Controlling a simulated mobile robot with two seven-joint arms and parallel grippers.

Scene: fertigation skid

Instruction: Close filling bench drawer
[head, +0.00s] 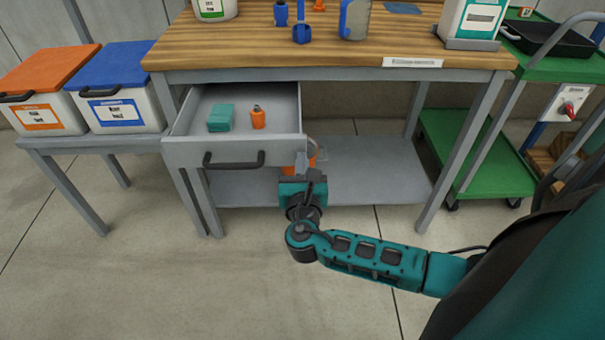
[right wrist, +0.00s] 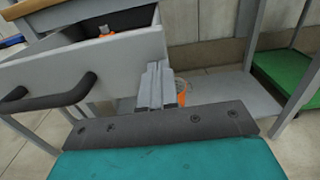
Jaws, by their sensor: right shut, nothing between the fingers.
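The grey filling bench drawer (head: 235,154) stands open under the wooden-topped bench (head: 330,40). Its black bar handle (head: 234,160) is on the front face. A teal box (head: 221,118) and a small orange bottle (head: 258,117) are in the drawer. My right gripper (head: 302,163) is shut and empty at the right end of the drawer front, to the right of the handle. In the right wrist view its fingers (right wrist: 156,86) are beside the drawer front's right edge (right wrist: 158,45); I cannot tell whether they touch. My left gripper is not in view.
A grey lower shelf (head: 375,170) spans the bench legs, with an orange item (head: 318,156) partly hidden behind my gripper. A side table with orange (head: 45,75) and blue (head: 122,68) lidded bins stands left. A green cart (head: 480,165) stands right. Floor in front is clear.

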